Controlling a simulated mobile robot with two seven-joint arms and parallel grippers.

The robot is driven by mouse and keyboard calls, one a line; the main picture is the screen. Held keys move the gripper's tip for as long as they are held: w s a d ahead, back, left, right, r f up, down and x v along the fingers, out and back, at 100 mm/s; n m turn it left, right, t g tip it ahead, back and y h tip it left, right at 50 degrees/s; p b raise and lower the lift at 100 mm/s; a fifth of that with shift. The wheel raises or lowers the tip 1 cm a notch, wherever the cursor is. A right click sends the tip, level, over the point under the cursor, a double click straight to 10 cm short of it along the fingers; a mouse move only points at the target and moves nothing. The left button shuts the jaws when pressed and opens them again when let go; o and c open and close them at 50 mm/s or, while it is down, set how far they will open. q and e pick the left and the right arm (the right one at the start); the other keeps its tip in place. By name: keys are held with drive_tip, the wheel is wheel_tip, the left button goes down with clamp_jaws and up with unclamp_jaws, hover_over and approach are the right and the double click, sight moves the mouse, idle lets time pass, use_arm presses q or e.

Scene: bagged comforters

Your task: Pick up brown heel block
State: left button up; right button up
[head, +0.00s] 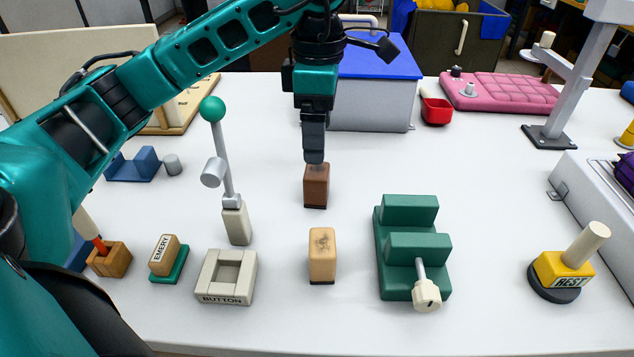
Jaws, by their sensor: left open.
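The brown heel block (316,188), dark brown with a black base, stands upright near the middle of the white table. My left gripper (314,152) points down from above, its fingertips at or just behind the block's top edge. I see the fingers nearly edge-on, so one hides the other. The gripper is open, and I cannot tell whether it touches the block or how far the fingers straddle it. A lighter tan block (322,256) stands nearer to me, apart from the brown one. My right gripper is not in view.
A green stepped fixture with a knob (411,245) stands to the right. A grey lever with a green ball (228,165) and a BUTTON box (226,279) stand left. A grey bin with a blue lid (370,100) is behind. The table (490,190) right of centre is clear.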

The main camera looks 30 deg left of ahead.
sight(317, 169)
use_arm(q)
wheel_tip(317, 169, down, 4)
drive_tip(key=shift+f+b, duration=0.25)
drive_tip(key=shift+b, duration=0.15)
drive_tip(key=shift+f, duration=0.45)
wheel_tip(317, 169, down, 5)
drive_tip(key=shift+s+r+b, duration=0.15)
drive_tip(key=shift+b, duration=0.2)
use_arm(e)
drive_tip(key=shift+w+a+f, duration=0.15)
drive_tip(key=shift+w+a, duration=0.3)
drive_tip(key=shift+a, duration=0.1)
use_arm(q)
drive_tip(key=c, duration=1.1)
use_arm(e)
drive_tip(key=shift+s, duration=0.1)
use_arm(q)
drive_tip(key=shift+r, duration=0.15)
